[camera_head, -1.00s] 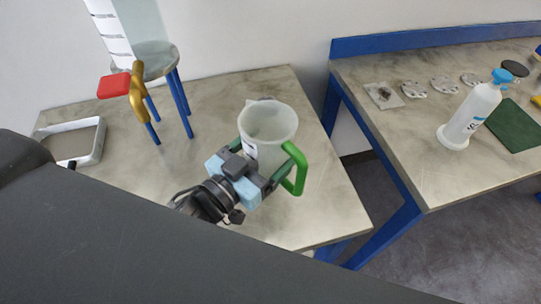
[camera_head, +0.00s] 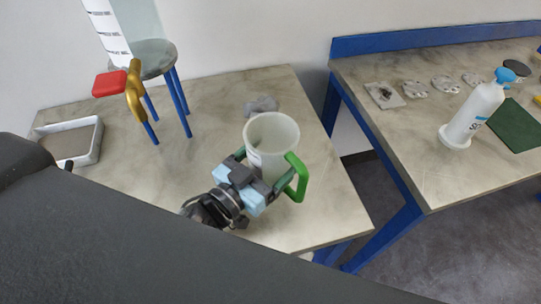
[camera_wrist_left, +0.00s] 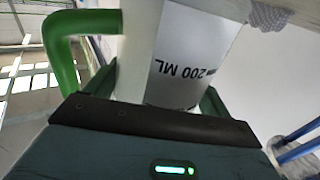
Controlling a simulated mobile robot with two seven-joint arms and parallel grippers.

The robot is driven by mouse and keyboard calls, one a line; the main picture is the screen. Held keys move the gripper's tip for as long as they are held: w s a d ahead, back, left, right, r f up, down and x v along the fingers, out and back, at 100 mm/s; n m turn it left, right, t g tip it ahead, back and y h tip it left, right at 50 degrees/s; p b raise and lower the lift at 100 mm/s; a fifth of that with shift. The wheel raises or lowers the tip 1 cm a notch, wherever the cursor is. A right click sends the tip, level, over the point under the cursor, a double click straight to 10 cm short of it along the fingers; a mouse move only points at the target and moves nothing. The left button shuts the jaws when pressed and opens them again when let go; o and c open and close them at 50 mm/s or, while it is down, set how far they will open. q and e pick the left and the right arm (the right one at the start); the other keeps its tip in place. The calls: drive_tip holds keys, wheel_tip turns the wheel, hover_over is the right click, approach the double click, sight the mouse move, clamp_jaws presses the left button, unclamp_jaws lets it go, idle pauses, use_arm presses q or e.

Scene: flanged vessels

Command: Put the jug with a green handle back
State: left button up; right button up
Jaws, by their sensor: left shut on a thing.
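The white jug with a green handle (camera_head: 272,136) stands roughly upright over the right part of the near table. Its green handle (camera_head: 299,180) points to the right and toward me. My left gripper (camera_head: 264,174) is shut on the jug's body from the near side, with a finger on each side. In the left wrist view the jug's wall with a "200 ML" label (camera_wrist_left: 182,72) sits between the fingers of the gripper (camera_wrist_left: 160,95), and the handle (camera_wrist_left: 62,50) is at left. The jug's base is hidden, so I cannot tell whether it touches the table.
A crumpled grey cloth (camera_head: 262,104) lies behind the jug. A tall vessel on a blue-legged stand (camera_head: 155,58) has a gold valve (camera_head: 134,90) with a red handle. A shallow tray (camera_head: 98,140) is at left. The right table holds a white bottle (camera_head: 473,115) and flanges (camera_head: 415,89).

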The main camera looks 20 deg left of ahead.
use_arm(q)
drive_tip(key=shift+f, duration=0.5)
drive_tip(key=o, duration=1.6)
drive_tip(key=shift+r, duration=0.15)
